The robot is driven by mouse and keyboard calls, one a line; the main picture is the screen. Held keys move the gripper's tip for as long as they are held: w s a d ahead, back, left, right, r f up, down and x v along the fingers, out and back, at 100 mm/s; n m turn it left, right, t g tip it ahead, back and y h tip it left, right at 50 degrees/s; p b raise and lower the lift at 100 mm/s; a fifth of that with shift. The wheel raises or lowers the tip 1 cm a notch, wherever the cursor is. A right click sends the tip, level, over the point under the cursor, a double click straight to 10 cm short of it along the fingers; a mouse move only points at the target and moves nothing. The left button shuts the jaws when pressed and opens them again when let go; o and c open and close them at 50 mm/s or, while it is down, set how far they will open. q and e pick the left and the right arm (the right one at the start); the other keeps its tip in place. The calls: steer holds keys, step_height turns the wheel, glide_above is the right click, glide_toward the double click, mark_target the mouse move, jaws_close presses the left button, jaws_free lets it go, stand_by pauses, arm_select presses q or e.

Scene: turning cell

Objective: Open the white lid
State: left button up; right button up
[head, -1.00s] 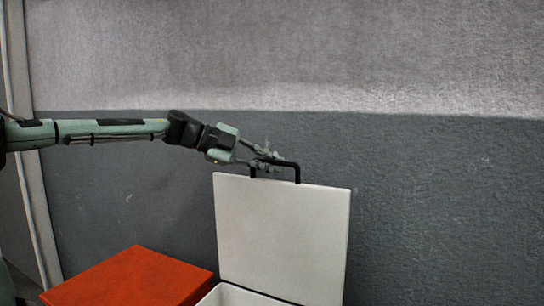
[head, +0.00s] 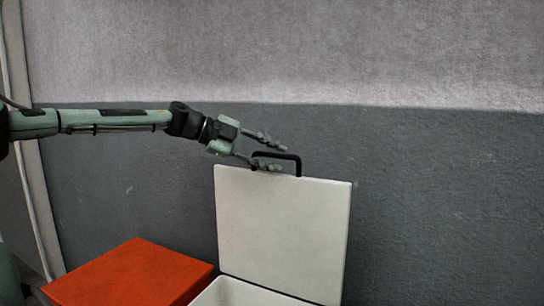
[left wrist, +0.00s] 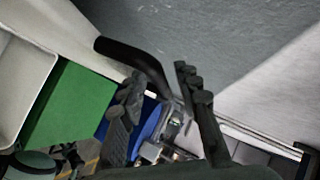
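The white lid (head: 283,235) stands upright at the back of a white box (head: 240,294) in the head view, and the box is open below it. A black bar handle (head: 297,161) is on the lid's top edge. My left gripper (head: 278,158) is at the left part of this handle, with its fingers spread above and below it. In the left wrist view the black handle (left wrist: 138,54) reaches toward the gap between the open fingers (left wrist: 157,82). The box's inside is mostly out of view. My right gripper is not in view.
A red box top (head: 130,274) is left of the white box. A grey wall (head: 440,200) rises behind the lid. The left wrist view shows a green surface (left wrist: 70,105), a pale container (left wrist: 22,82) and a blue part (left wrist: 150,122), partly hidden.

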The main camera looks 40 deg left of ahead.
arm_select(q)
steer(key=v, duration=1.2)
stand_by(0.6)
